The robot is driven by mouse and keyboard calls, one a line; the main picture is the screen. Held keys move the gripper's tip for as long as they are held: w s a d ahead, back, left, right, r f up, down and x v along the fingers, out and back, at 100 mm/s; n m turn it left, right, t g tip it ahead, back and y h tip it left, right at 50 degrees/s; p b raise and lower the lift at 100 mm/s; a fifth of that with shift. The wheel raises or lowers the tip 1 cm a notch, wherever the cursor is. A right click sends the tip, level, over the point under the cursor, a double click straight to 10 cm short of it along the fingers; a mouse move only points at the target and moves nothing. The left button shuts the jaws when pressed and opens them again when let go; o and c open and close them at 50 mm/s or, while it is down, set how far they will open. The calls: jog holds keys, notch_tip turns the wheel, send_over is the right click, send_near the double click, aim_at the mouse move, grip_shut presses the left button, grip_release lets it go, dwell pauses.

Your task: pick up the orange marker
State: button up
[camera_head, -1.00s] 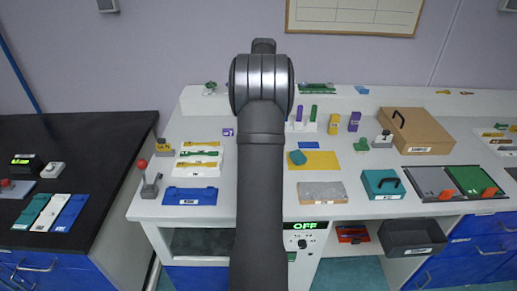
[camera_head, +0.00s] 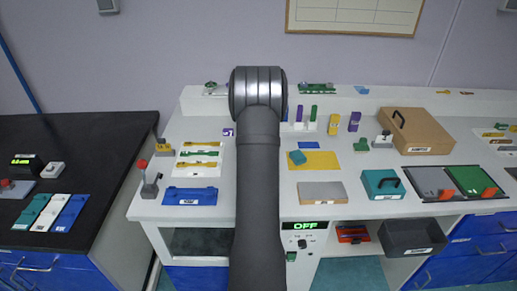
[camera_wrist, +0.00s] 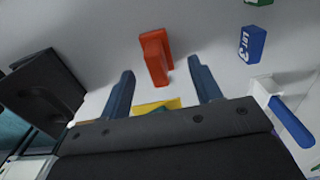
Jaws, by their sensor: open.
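An orange block, which looks like the orange marker (camera_wrist: 155,56), stands on a pale surface in the wrist view. I cannot make it out in the head view, where my arm covers the middle of the bench. My gripper (camera_wrist: 162,82) is open, with its two blue-grey fingers apart. The orange block shows between and just beyond the fingertips, and nothing is held. Whether the fingers reach around it cannot be told.
A blue block marked LOT 3 (camera_wrist: 251,44) and a green block (camera_wrist: 258,2) stand to the right. A white holder with a blue rod (camera_wrist: 292,122) is at the lower right, a dark box (camera_wrist: 40,92) at the left. A yellow piece (camera_wrist: 160,105) shows between the fingers.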

notch_tip(320, 180, down, 4)
jog(key=shift+s+f, duration=0.15)
jog(key=c, duration=1.1)
jog(key=shift+r, duration=0.6)
jog(key=r, duration=0.2)
jog(key=d+r, duration=0.1)
jog(key=shift+s+r, duration=0.25)
jog(key=shift+r, duration=0.1)
jog(key=s+d+r, duration=0.2)
jog(key=d, duration=0.1)
jog(key=s+d+r, duration=0.1)
jog(key=d+r, duration=0.1)
jog(key=d, duration=0.1)
jog(key=s+d+r, duration=0.2)
jog(key=shift+s+d, duration=0.35)
jog(key=shift+d, duration=0.05)
